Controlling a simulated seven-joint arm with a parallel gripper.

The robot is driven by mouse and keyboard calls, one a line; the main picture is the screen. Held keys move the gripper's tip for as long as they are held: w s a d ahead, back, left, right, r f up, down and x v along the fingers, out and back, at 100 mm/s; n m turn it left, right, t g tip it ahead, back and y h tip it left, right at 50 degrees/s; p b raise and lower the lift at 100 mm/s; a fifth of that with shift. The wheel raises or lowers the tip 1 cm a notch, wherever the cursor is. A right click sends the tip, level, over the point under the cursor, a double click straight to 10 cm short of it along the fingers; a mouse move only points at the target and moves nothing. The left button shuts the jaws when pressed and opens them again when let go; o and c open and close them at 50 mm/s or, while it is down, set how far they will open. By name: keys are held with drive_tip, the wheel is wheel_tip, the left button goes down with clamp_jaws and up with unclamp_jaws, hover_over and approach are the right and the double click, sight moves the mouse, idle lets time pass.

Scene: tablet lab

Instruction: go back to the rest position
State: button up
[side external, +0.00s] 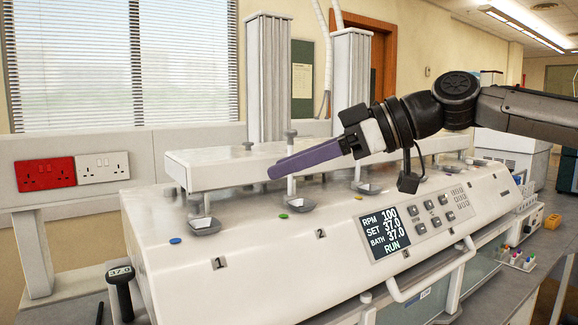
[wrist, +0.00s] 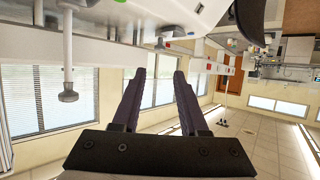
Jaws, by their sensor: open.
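My gripper (side external: 272,172) has long purple fingers. In the side external view it reaches in from the right, over the white dissolution machine (side external: 290,265), with its fingers pointing left and slightly down. The fingers overlap in that view, and a thin white shaft shows just beside or behind them. In the wrist view my gripper (wrist: 158,72) has its two fingers apart, with nothing between them. I see no object held. The wrist view is tilted, with windows on the left and the floor at the right.
The machine's raised white head (side external: 220,168) and two ribbed columns (side external: 351,75) stand close behind the fingers. Small grey cups (side external: 294,204) sit on its top. The display (side external: 384,235) reads RUN. A rack of coloured-capped items (side external: 516,261) stands at right. A black-handled probe (side external: 121,290) is front left.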

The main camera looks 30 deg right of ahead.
drive_tip(key=s+d+f+m+t+h, duration=0.1)
drive_tip(key=s+d+f+h, duration=0.1)
drive_tip(key=s+d, duration=0.55)
drive_tip(key=s+d+f+m+g+h, duration=0.1)
drive_tip(key=s+d+f, duration=0.3)
drive_tip(key=f, duration=0.5)
drive_tip(key=s+d+f+m+g+h, duration=0.2)
drive_tip(key=s+d+f+m+h, duration=0.2)
drive_tip(key=s+f, duration=0.3)
drive_tip(key=s+d+f+m+g+h, duration=0.1)
drive_tip(key=s+d+f+m+h, duration=0.1)
drive_tip(key=s+d+f, duration=0.4)
wheel_tip(320, 180, down, 5)
drive_tip(key=shift+s+f+m+g, duration=0.1)
drive_tip(key=shift+s+m+g, duration=0.05)
drive_tip(key=shift+m+g, duration=0.3)
